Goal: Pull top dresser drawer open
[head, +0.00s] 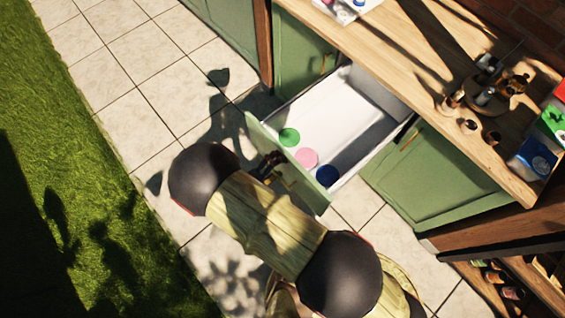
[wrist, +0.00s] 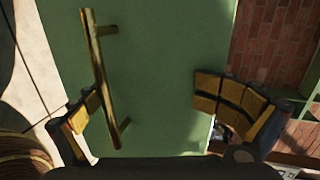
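The green-fronted drawer (head: 335,110) is pulled well out of the counter, showing its white inside. Its green front panel (wrist: 160,50) fills the middle of the wrist view. The brass bar handle (wrist: 98,75) runs down the left of that panel, slightly tilted. My gripper (wrist: 150,98) is open, with its yellow-padded fingers wide apart. The handle lies close to the left finger, and the right finger is well away from it. No grip on the handle shows. In the head view my gripper (head: 268,166) is at the drawer front, partly hidden by my arm.
A green (head: 289,137), a pink (head: 307,158) and a blue round item (head: 327,175) lie in the drawer near its front. The wooden countertop (head: 400,60) holds a round tray with small bottles and coloured boxes (head: 538,158). Paving (head: 130,110) and grass (head: 60,200) are open at left.

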